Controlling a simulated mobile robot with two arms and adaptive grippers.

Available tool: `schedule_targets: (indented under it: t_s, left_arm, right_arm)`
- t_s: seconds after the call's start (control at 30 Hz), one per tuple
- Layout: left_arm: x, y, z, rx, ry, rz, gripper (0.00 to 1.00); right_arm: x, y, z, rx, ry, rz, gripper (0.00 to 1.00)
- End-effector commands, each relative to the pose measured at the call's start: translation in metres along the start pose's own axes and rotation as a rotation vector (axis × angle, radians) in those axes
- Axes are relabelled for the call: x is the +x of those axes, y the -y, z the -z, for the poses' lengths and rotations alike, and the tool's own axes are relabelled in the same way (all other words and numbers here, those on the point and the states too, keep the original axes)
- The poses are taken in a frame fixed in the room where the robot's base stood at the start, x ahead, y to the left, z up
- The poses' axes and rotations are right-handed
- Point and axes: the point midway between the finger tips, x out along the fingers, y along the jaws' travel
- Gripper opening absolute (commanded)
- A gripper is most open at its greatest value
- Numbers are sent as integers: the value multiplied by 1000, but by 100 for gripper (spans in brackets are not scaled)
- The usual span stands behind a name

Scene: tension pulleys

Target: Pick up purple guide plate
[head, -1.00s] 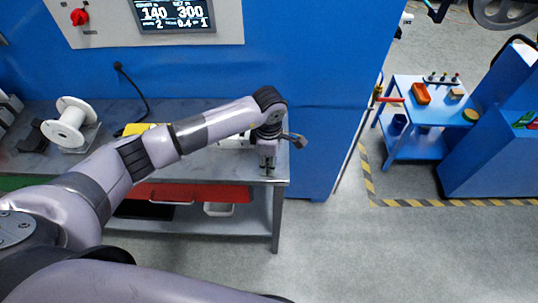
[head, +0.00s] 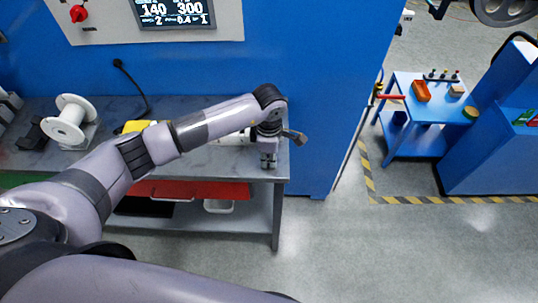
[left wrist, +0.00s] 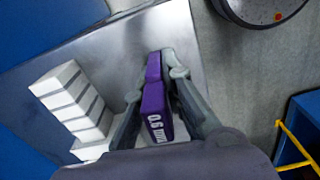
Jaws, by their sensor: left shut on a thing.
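The purple guide plate (left wrist: 156,100) shows in the left wrist view, with white lettering on its near end. My left gripper (left wrist: 153,72) is shut on it, one finger on each side. In the head view my left gripper (head: 268,160) points down at the right end of the grey workbench (head: 215,160), and the plate cannot be made out there. Whether the plate touches the bench top is hard to tell. My right gripper is not in view.
A stack of white blocks (left wrist: 72,100) stands left of the gripper in the left wrist view. A white spool (head: 70,120) and a yellow object (head: 140,126) are on the bench. A blue cabinet wall (head: 320,100) rises behind. Open floor lies to the right.

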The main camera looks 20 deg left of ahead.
Motion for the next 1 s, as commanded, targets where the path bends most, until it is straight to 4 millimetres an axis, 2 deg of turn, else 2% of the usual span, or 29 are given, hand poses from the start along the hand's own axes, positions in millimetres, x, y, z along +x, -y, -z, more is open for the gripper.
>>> schedule_targets:
  t_s: [0.37,0.57,0.77,1.0]
  left_arm:
    - [-1,0,0,0,1,-1,0]
    - [-14,-1,0,1,2,-3,0]
    - [-52,-2,0,1,2,-8,0]
    - [-123,-2,0,2,2,-9,0]
  right_arm:
    - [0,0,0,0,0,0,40]
    - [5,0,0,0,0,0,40]
    - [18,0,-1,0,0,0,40]
    - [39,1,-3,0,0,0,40]
